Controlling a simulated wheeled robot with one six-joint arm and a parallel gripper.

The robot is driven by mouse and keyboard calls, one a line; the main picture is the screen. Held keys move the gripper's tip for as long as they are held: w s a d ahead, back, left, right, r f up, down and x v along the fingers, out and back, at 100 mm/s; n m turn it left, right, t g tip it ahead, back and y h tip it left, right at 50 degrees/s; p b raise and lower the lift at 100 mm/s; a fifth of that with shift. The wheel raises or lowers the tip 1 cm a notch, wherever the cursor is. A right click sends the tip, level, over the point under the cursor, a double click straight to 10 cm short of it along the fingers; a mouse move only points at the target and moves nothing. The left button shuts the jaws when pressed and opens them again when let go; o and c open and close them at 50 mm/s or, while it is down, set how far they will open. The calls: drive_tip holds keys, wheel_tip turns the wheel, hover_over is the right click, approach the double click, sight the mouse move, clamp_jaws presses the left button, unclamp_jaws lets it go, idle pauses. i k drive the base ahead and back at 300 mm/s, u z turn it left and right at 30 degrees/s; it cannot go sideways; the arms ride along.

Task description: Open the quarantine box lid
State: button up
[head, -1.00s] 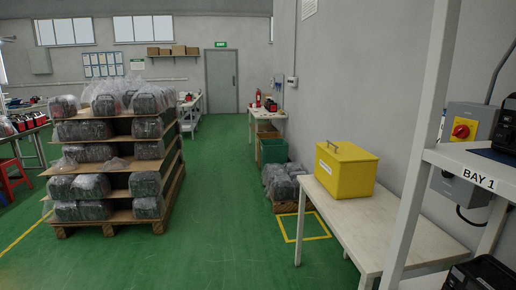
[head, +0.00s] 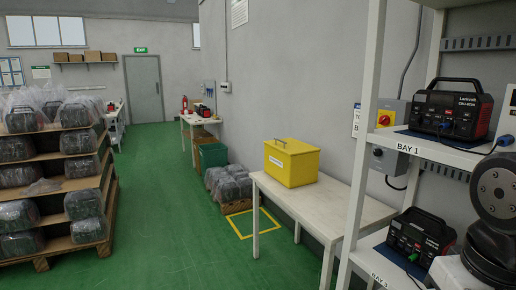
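The quarantine box is a yellow box (head: 292,166) on a pale table (head: 330,205) against the grey wall, right of the picture's middle. Its lid (head: 291,147) is shut, with a dark handle (head: 280,142) on top near the front left edge. A white label shows on its left-hand face, too small to read. Part of my arm shows at the lower right edge, but my gripper is not in view.
A white shelf rack (head: 357,140) marked BAY 1 stands close on the right with power units (head: 452,108). A pallet stack of wrapped units (head: 60,188) stands left. Green floor (head: 170,240) between is clear. Wrapped bundles (head: 228,184) lie beyond the table.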

sight(290, 146)
drive_tip(key=u, duration=0.6)
drive_tip(key=i, duration=1.3)
drive_tip(key=u, duration=0.55)
drive_tip(key=i, duration=1.65)
drive_tip(key=z, duration=1)
drive_tip(key=i, duration=0.95)
drive_tip(key=z, duration=0.55)
